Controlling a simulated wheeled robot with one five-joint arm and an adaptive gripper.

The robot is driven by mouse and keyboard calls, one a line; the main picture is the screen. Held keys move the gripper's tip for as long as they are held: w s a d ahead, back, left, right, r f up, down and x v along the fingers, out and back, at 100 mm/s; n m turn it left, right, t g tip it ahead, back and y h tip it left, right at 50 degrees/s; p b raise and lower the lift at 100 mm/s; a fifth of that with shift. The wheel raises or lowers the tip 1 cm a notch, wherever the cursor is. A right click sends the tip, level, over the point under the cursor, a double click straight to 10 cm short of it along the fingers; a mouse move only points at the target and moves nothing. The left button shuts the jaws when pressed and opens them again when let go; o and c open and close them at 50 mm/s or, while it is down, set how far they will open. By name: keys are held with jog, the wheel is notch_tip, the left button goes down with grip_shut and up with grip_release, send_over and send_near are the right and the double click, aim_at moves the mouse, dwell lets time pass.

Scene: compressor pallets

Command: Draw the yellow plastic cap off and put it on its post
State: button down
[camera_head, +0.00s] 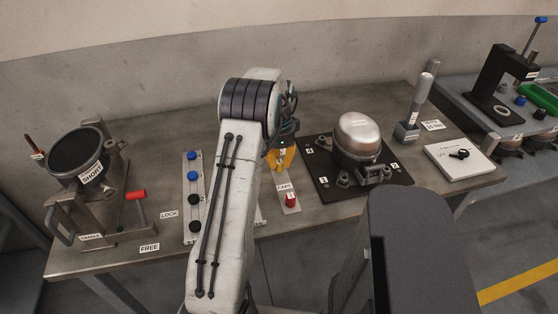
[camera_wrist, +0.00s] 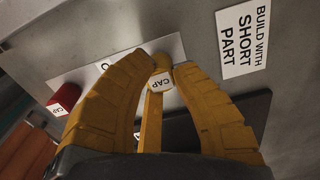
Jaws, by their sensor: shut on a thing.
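The yellow cap (camera_wrist: 161,80), with a white "CAP" label, shows between my gripper's fingertips in the wrist view. My gripper (camera_wrist: 164,66) has yellow ribbed fingers and is shut on the cap, over the pale caps plate (camera_wrist: 88,74). In the head view my gripper (camera_head: 281,160) is at the far end of the caps plate (camera_head: 287,210). The cap is not distinguishable there among the yellow fingers. The post is hidden, and I cannot tell whether the cap touches it. The silver compressor (camera_head: 358,132) stands on a black pallet to the right.
A red cap (camera_head: 291,200) stands on the near part of the caps plate. A strip with blue and black knobs (camera_head: 194,200) and a clamp fixture (camera_head: 80,158) lie left. A grey lever tool (camera_head: 420,100) and a white box (camera_head: 460,160) stand right.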

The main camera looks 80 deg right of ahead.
aim_at(279, 161)
jog(key=shift+f, duration=0.25)
jog(key=c, duration=1.1)
grip_release()
jog(key=shift+r, duration=0.1)
notch_tip(279, 161, up, 12)
